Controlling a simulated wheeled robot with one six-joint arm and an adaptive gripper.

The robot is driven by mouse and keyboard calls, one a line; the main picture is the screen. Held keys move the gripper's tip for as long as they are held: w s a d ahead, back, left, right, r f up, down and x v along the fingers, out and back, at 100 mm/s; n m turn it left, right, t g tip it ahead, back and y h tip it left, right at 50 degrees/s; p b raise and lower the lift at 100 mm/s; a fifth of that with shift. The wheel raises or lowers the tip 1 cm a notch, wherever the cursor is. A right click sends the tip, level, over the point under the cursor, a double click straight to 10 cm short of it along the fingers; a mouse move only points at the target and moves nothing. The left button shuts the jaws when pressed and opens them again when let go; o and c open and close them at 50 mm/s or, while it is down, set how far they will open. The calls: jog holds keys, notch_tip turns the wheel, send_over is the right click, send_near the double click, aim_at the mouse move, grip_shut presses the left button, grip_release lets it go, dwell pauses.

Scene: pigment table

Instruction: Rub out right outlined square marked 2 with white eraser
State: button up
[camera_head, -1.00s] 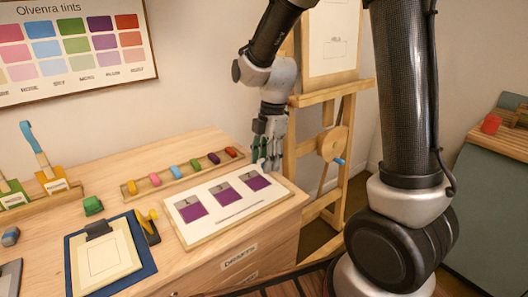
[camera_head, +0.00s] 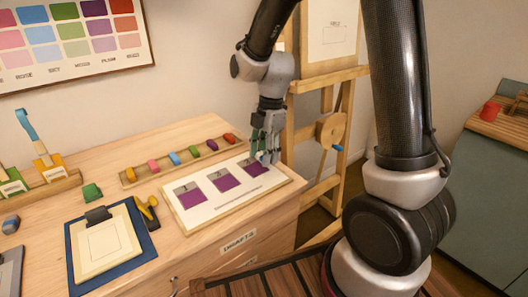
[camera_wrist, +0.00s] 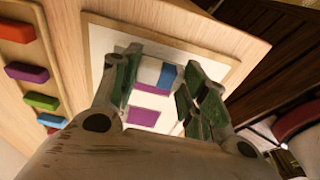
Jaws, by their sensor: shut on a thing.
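My gripper (camera_head: 265,157) is shut on the white eraser (camera_wrist: 148,72), which has a blue sleeve and shows between the green-padded fingers in the wrist view. In the head view the fingers largely hide it. My gripper is low over the far right part of the white board (camera_head: 205,219), close to the right square (camera_head: 252,168). The board carries a row of three purple squares with small grey corner marks; the middle square (camera_head: 223,182) and left square (camera_head: 191,197) are in clear view. The marks are too small to read. I cannot tell whether the eraser touches the board.
A wooden rack of coloured blocks (camera_head: 131,177) lies behind the board. A blue clipboard (camera_head: 78,271) with a cream sheet and a yellow-handled tool (camera_head: 147,208) are to its left. A green block (camera_head: 92,192) stands further left. An easel (camera_head: 293,130) rises behind the table's right edge.

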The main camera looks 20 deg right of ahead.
aim_at(256, 169)
jog(key=shift+f, duration=0.85)
jog(key=shift+s+a, duration=0.3)
jog(key=shift+a, duration=0.6)
jog(key=shift+s+a, duration=0.3)
jog(key=shift+a, duration=0.6)
jog(key=shift+s+a, duration=0.3)
jog(key=shift+a, duration=0.6)
jog(key=shift+d, duration=0.15)
jog(key=shift+w+d, duration=0.25)
jog(key=shift+d, duration=0.45)
jog(key=shift+w+d, duration=0.25)
jog(key=shift+d, duration=0.45)
jog(key=shift+w+d, duration=0.2)
jog(key=shift+d, duration=0.4)
jog(key=shift+w+d, duration=0.2)
jog(key=shift+d, duration=0.4)
jog(key=shift+r, duration=0.1)
jog(key=shift+a, duration=0.15)
